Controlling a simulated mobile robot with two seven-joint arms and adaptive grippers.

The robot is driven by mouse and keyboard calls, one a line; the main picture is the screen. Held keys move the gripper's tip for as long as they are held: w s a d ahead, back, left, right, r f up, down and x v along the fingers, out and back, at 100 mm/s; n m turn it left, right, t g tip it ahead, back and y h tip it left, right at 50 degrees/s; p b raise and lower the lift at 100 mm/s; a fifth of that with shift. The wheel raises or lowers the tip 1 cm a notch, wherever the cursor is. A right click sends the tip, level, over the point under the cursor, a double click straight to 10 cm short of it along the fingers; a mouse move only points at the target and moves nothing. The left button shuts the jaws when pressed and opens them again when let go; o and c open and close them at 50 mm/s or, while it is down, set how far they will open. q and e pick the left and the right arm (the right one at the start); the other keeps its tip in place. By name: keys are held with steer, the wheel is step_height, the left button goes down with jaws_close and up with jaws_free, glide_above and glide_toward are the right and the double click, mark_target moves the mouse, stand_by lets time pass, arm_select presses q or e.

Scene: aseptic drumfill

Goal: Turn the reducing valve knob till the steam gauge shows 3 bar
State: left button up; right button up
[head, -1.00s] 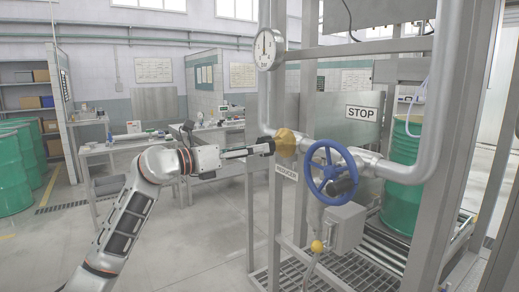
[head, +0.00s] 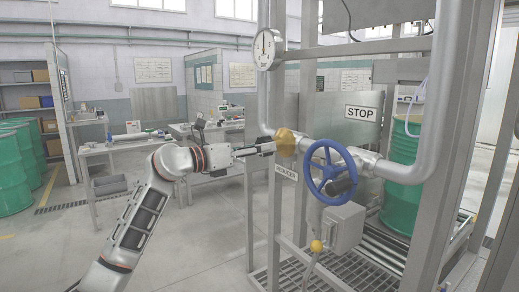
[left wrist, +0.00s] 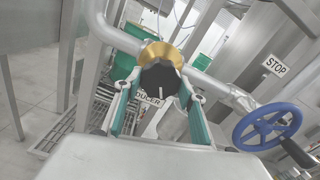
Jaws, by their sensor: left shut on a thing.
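The reducing valve has a gold body (head: 286,141) on the steel pipe, with a "REDUCER" label (head: 286,172) below it. In the left wrist view its black knob (left wrist: 160,78) sits in front of the gold body, with a short white mark pointing down. My left gripper (head: 266,147) is shut on the knob, one finger on each side in the wrist view. In the head view the gripper mostly hides the knob. The round white steam gauge (head: 267,48) is on the pipe above; its dark needle points about straight up, but its numbers are too small to read. My right gripper is out of view.
A blue handwheel (head: 332,171) sits on the pipe just right of the valve. A yellow-knobbed lever (head: 317,246) and a grey box (head: 342,228) are below. A STOP sign (head: 361,113) hangs behind. Open floor lies to the left.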

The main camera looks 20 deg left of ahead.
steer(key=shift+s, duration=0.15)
arm_select(q)
steer(key=shift+a+m+b, duration=0.1)
steer(key=shift+m+b, duration=0.3)
steer(key=shift+m, duration=5.3)
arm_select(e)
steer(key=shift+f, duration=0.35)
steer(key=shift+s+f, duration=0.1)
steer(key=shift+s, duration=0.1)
arm_select(q)
steer(key=o, duration=1.1)
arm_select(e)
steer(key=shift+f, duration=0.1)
